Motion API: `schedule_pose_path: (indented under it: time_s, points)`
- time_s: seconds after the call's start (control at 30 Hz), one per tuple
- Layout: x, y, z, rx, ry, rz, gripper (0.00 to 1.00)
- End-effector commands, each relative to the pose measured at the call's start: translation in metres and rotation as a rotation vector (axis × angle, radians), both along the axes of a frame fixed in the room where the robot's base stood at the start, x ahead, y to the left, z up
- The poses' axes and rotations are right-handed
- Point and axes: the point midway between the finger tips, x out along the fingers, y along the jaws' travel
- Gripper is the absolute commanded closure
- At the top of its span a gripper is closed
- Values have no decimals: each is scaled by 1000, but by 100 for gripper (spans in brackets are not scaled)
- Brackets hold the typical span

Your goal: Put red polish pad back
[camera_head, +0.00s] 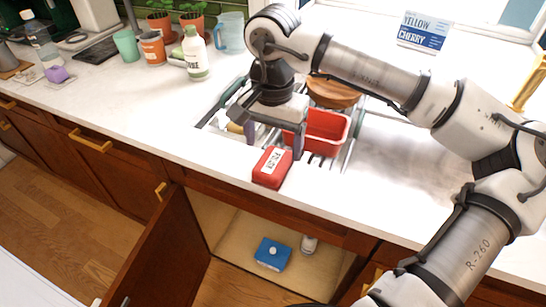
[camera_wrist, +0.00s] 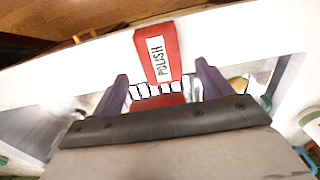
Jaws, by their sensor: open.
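The red polish pad (camera_head: 272,167), a block with a white POLISH label, lies on the white counter near its front edge. It also shows upper middle in the wrist view (camera_wrist: 160,48). My gripper (camera_head: 275,140) is open above the counter, just behind the pad. In the wrist view, the near end of the pad appears between the two dark fingertips of my gripper (camera_wrist: 162,75), with a gap on each side. I see no contact, and the height between fingers and pad is hard to tell.
Behind my gripper, a red bin (camera_head: 328,131) sits in the dish rack by a round wooden piece (camera_head: 333,92). A white bottle (camera_head: 195,54) and cups stand back left. Below, an open cabinet door (camera_head: 160,250) swings out; a blue box (camera_head: 272,253) lies inside.

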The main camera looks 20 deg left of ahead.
Motion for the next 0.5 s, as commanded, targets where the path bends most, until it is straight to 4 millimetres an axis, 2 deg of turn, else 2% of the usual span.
schedule_pose_path:
  time_s: [0.2,0.33,0.5]
  points:
    - [0,1,42,0,-2,0,22]
    - [0,0,56,-1,-1,1,22]
    - [0,0,63,-1,0,1,22]
